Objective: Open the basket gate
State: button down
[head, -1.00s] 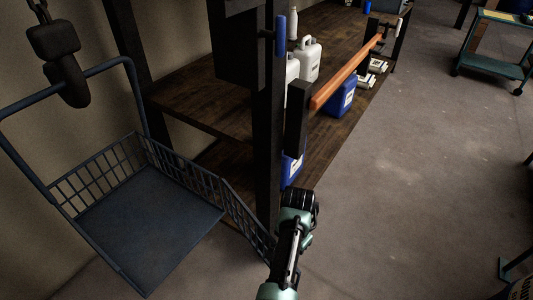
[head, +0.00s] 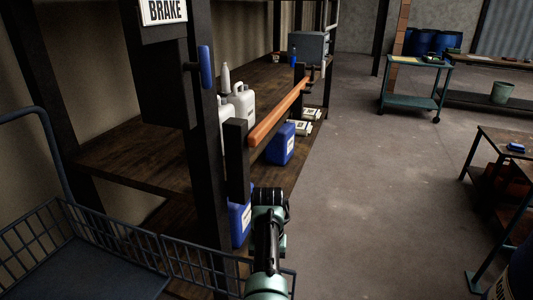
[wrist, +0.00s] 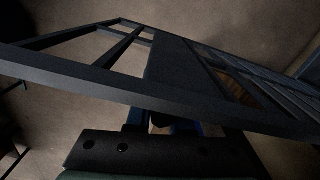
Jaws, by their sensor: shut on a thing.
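The basket (head: 100,240) is a dark blue-grey wire cage with a solid floor, partly cut off at lower left in the head view. Its gate (head: 200,262) is a barred panel reaching out from the basket's side towards my arm, swung outward. In the wrist view the gate (wrist: 100,78) crosses the picture at a slant, its thick rail just in front of my gripper (wrist: 162,124). My gripper is shut on the gate's rail. In the head view my arm hides the fingers and part of the gate's far end.
A dark post with a BRAKE sign (head: 164,11) and blue handle (head: 205,67) stands beside the basket. An orange bar (head: 278,112) runs along wooden shelves holding white and blue jugs (head: 280,144). Open floor (head: 375,190) lies right, with a green cart (head: 415,85) and a table (head: 505,145) beyond.

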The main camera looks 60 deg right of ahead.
jog(key=shift+d, duration=0.1)
jog(key=c, duration=0.8)
grip_release()
notch_tip(320, 180, up, 13)
jog(key=p, duration=0.3)
